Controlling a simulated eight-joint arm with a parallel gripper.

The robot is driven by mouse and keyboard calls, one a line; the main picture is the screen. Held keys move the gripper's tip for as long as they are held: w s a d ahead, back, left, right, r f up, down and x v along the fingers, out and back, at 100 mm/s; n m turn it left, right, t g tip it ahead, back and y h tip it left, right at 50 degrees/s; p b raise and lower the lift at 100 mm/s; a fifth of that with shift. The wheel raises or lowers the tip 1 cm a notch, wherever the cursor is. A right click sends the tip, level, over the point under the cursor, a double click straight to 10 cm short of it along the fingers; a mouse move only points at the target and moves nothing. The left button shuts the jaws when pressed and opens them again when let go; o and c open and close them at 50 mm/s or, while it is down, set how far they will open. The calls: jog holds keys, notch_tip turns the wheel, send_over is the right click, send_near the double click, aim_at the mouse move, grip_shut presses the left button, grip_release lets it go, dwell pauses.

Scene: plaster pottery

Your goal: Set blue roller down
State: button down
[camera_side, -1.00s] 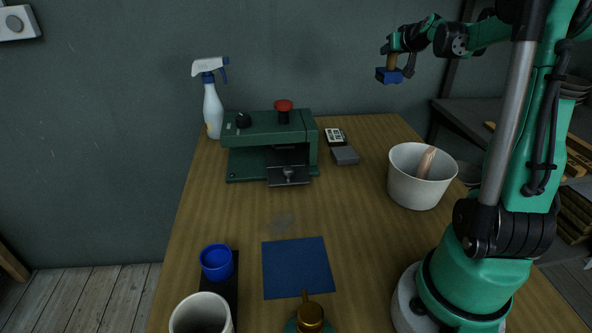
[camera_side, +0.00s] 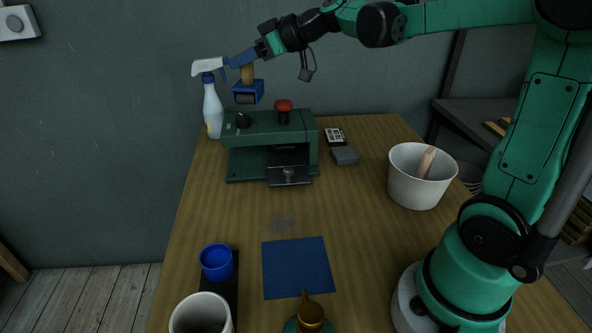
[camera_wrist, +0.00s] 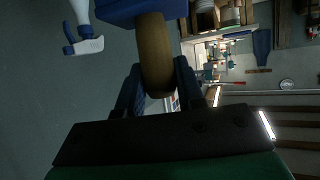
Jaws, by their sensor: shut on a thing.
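The blue roller (camera_side: 248,93) has a dark blue head and a short wooden handle (camera_side: 247,74). My gripper (camera_side: 244,60) is shut on the handle, and the head hangs below it in the air. In the side view they appear above the green press, in front of the wall. In the wrist view, the blue roller's wooden handle (camera_wrist: 154,50) stands between my two gripper fingers (camera_wrist: 157,80). Its blue head is cut off by the top edge there.
A green press (camera_side: 270,145) with a red knob and a spray bottle (camera_side: 212,108) stand at the back. A white bucket (camera_side: 417,180) is at right. A blue mat (camera_side: 297,267), a blue cup (camera_side: 217,262) and a cream pot (camera_side: 201,315) are in front. The table's middle is clear.

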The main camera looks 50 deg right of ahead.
jog(key=a+n+g+y, duration=0.2)
jog(key=a+n+y, duration=0.1)
jog(key=a, duration=0.5)
jog(key=f, duration=1.3)
jog(key=s+f, duration=0.1)
jog(key=f, duration=0.5)
jog(key=shift+d+f, duration=0.15)
jog(key=shift+f, duration=0.65)
jog(key=c, duration=0.5)
grip_release()
jog(key=shift+c, duration=0.2)
jog(key=shift+r, duration=0.1)
